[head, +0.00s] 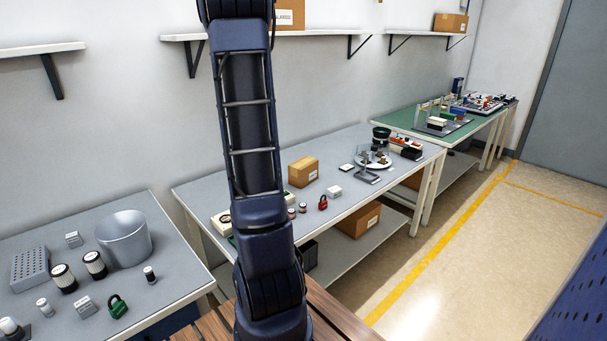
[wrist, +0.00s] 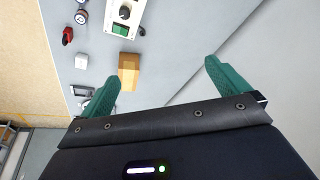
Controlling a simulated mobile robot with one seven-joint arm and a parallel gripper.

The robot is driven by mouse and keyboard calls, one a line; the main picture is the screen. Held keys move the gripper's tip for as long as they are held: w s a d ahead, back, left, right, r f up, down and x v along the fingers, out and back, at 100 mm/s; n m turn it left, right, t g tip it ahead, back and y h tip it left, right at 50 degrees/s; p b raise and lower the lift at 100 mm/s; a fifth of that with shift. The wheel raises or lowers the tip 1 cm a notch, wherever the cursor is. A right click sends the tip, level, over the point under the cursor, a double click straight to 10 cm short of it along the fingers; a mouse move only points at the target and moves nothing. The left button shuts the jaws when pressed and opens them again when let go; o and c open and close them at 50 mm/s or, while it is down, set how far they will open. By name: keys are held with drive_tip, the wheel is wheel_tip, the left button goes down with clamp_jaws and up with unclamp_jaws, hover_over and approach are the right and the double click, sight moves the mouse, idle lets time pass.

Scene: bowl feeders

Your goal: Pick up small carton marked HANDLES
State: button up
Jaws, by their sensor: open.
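A small brown carton (head: 303,171) stands on the grey middle table (head: 340,150). It carries a small pale label that I cannot read, so I cannot confirm the word HANDLES. In the wrist view a brown carton (wrist: 129,72) shows left of centre, beyond my fingers and near the left fingertip. My gripper (wrist: 160,73) has its two green fingers wide apart with nothing between them. It looks down at the table from above, apart from the carton. The head view does not show my gripper, only my arm rising out of frame.
A red padlock (head: 323,202), a white box (head: 334,191) and a round-plate scale (head: 374,162) stand near the carton. Other cartons sit on the lower shelf (head: 360,219) and wall shelf (head: 450,23). The left table (head: 180,270) holds a metal bowl (head: 124,238).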

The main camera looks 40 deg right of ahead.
drive_tip(key=w+d+f+m+g+h, duration=0.1)
drive_tip(key=w+d+f+m, duration=0.1)
drive_tip(key=d+f, duration=0.35)
drive_tip(key=w+d+f+m, duration=0.1)
drive_tip(key=w+d+f, duration=0.15)
drive_tip(key=d, duration=0.65)
drive_tip(key=m+g+h, duration=0.1)
drive_tip(key=m, duration=0.2)
approach(303, 163)
drive_tip(key=shift+w+d+f, duration=0.1)
drive_tip(key=shift+w+f, duration=0.15)
drive_tip(key=shift+f, duration=0.3)
drive_tip(key=shift+w+d+f, duration=0.1)
drive_tip(key=shift+w+f, duration=0.15)
drive_tip(key=shift+f, duration=0.3)
drive_tip(key=x, duration=1)
drive_tip(key=shift+s+d, duration=0.25)
drive_tip(key=shift+s, duration=0.1)
drive_tip(key=shift+d+f, duration=0.15)
drive_tip(key=shift+f, duration=0.25)
drive_tip(key=shift+f, duration=0.25)
drive_tip(key=c, duration=1.2)
drive_tip(key=shift+c, duration=0.2)
drive_tip(key=shift+r, duration=0.15)
